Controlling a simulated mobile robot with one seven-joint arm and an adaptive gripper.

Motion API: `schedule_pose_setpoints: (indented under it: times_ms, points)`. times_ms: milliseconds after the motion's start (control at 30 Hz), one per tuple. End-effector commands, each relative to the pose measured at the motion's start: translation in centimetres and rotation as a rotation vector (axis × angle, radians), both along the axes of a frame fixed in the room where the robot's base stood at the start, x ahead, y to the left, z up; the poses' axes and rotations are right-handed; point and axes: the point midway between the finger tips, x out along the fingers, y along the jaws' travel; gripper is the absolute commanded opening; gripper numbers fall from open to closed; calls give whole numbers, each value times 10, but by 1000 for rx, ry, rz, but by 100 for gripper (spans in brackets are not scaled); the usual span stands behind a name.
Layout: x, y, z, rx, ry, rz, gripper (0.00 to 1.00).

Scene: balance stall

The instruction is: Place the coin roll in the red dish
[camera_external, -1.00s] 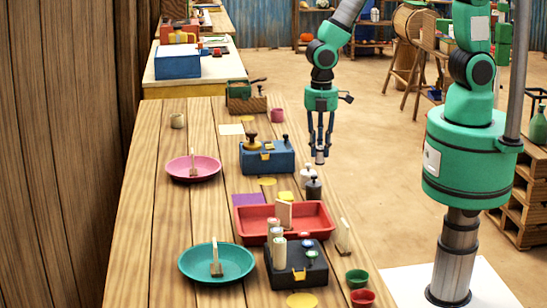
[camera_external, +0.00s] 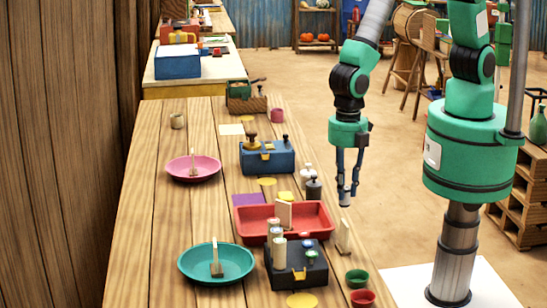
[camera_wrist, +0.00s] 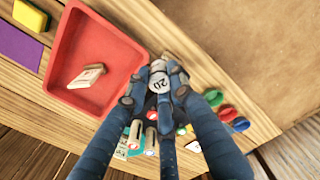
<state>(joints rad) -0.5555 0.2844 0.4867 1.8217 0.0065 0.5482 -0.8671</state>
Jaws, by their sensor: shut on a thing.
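The red dish (camera_external: 320,232) is a rectangular tray on the wooden table; in the wrist view it fills the upper left (camera_wrist: 112,42). A pale card-like block (camera_wrist: 86,76) stands inside it. My gripper (camera_external: 346,193) is shut, in the air to the right of the red dish, beyond the table's right edge in the external view. In the wrist view my gripper (camera_wrist: 157,88) has its fingers around a pale round piece marked 20, the coin roll (camera_wrist: 160,83), seen end-on. Its lower end (camera_external: 345,201) shows small below the fingertips. The fingers hide most of it.
A black box (camera_external: 298,274) with upright pale rolls (camera_external: 279,256) stands just in front of the red dish. A pale upright block (camera_external: 343,236) stands at its right. A teal dish (camera_external: 240,270), a pink dish (camera_external: 205,167) and a blue box (camera_external: 268,158) are nearby.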

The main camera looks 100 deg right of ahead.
Motion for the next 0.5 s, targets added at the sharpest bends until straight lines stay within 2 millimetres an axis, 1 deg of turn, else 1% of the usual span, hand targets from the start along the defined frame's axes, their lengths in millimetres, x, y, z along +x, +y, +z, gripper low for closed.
schedule_pose_setpoints:
  times_ms: [33, 200, 400, 500]
  points:
    - [-6, 17, 0, 0, 0, 33, 0]
    - [-24, 65, -2, 0, 1, 132, 0]
    - [-50, 118, -5, 1, 0, 244, 0]
    - [-62, 140, -6, 1, 0, 291, 0]
